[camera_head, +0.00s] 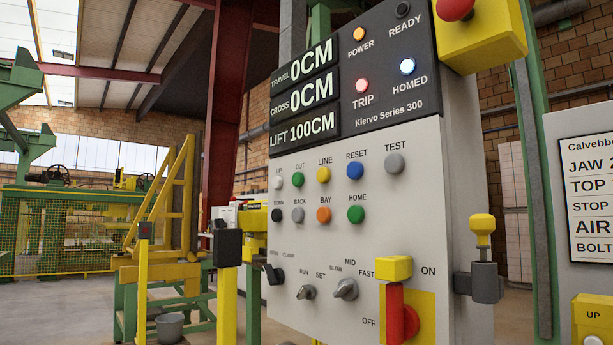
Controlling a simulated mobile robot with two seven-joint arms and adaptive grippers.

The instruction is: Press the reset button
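The reset button (355,170) is a round blue button under the label RESET, in the upper button row of the large grey control panel (450,200). It sits between the yellow LINE button (323,175) and the grey TEST button (394,163). Nothing covers it. On the black display (385,125), the orange POWER, red TRIP and bluish-white HOMED lamps look lit, and the READY lamp (402,9) is dark. The readouts show travel 0CM, cross 0CM and lift 100CM. Neither of my grippers is in view.
A red-handled switch (398,315) and selector knobs (345,289) stick out low on the panel. A yellow box with a red button (483,35) is at top right. Yellow posts (228,250) and a grey bucket (170,327) stand left. Space before the buttons looks clear.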

